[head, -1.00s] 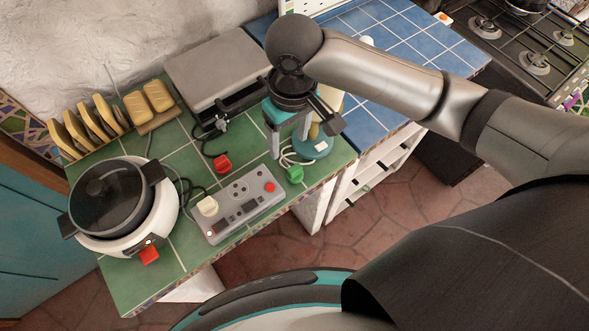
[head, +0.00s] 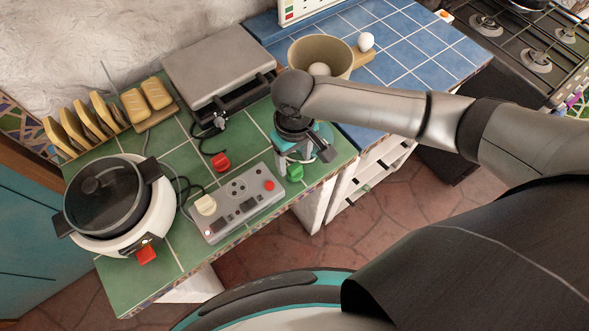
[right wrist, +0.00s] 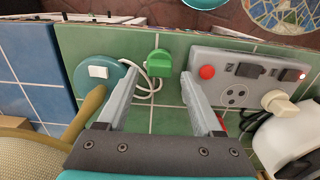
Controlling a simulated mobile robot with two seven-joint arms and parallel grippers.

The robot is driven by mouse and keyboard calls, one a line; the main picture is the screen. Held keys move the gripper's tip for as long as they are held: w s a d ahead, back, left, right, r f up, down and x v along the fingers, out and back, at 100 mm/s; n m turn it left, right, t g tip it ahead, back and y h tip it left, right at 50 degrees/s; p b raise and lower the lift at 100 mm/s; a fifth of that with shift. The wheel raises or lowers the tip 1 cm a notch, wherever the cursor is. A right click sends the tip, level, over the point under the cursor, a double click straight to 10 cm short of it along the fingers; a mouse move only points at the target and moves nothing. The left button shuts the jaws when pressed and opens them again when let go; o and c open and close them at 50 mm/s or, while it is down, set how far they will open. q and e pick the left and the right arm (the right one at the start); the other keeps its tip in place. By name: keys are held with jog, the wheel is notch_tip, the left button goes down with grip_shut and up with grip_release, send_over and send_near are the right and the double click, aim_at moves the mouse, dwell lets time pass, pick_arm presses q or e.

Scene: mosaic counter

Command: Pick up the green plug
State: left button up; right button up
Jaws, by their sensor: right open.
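The green plug (head: 294,173) lies on the green tiled counter near its front edge, right of the grey power strip (head: 238,208). In the right wrist view the green plug (right wrist: 158,63) is at upper middle, with its white cord (right wrist: 145,84) curling beside it. My right gripper (head: 297,158) points down over the counter by the plug. In the right wrist view my right gripper (right wrist: 161,76) is open, with the plug between and slightly beyond its fingertips, not gripped. My left gripper is in neither view.
A teal round base with a switch (right wrist: 98,73) is close left of the fingers in the wrist view. A beige shade (head: 335,52) stands behind my arm. A red plug (head: 221,162), a grill (head: 215,68) and a white cooker (head: 160,215) are on the left.

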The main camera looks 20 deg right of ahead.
aim_at(295, 166)
notch_tip(295, 166, down, 4)
jog(key=shift+r, duration=0.1)
jog(key=c, duration=1)
jog(key=shift+r, duration=0.15)
jog(key=shift+c, duration=0.2)
